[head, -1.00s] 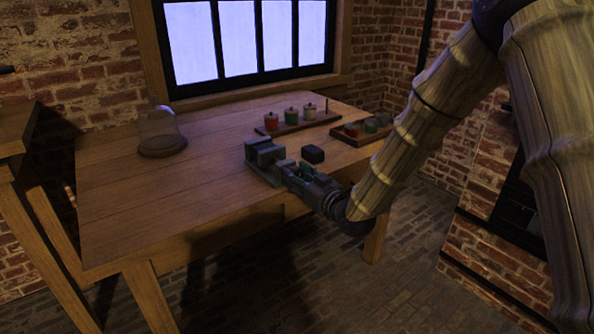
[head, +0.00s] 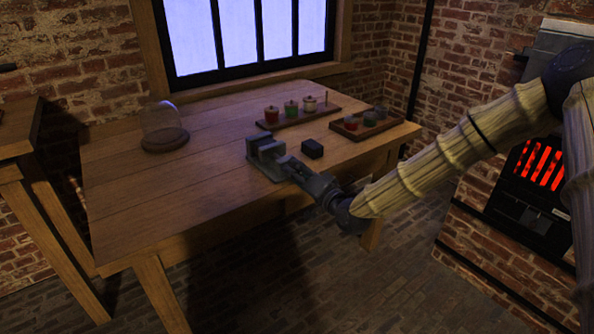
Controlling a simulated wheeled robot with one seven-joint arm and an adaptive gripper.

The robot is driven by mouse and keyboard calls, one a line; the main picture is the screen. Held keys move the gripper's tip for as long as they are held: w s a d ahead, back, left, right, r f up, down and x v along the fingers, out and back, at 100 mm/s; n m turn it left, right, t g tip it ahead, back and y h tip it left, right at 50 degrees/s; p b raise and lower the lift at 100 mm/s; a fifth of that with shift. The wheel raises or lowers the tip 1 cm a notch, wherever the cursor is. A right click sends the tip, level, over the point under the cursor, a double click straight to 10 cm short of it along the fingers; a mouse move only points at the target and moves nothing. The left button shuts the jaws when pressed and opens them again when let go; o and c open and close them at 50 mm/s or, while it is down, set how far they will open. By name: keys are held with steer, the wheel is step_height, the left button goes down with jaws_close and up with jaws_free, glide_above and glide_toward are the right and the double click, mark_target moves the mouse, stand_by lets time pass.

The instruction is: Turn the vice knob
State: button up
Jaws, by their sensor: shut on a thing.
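The grey metal vice (head: 264,150) sits near the front edge of the wooden table, right of the middle. My gripper (head: 288,168) reaches in from the right, low along the table edge, and its fingers are at the near right side of the vice. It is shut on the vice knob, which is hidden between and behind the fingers. How far the knob is turned cannot be seen.
A small dark block (head: 312,149) lies just right of the vice, close to my gripper. A board (head: 297,119) with several lidded jars and a tray (head: 352,135) with more jars stand behind. A glass dome (head: 163,125) stands at the left. The table (head: 190,190) is clear at left front.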

steer(key=m, duration=0.5)
steer(key=shift+f+m, duration=0.15)
steer(key=shift+m, duration=0.25)
steer(key=m+b, duration=0.2)
steer(key=m, duration=0.2)
steer(key=m+b, duration=0.3)
steer(key=m, duration=0.2)
steer(key=shift+f+m+b, duration=0.15)
steer(key=shift+m+b, duration=0.2)
steer(key=shift+m, duration=0.05)
steer(key=m+b, duration=0.4)
steer(key=m, duration=0.1)
steer(key=m+b, duration=0.4)
steer(key=m, duration=0.1)
steer(key=m+b, duration=0.4)
steer(key=m, duration=0.1)
steer(key=m+b, duration=0.4)
steer(key=m, duration=0.2)
steer(key=shift+m, duration=0.3)
steer(key=shift+r+m+b, duration=0.2)
steer(key=shift+m+b, duration=0.85)
steer(key=shift+m, duration=0.85)
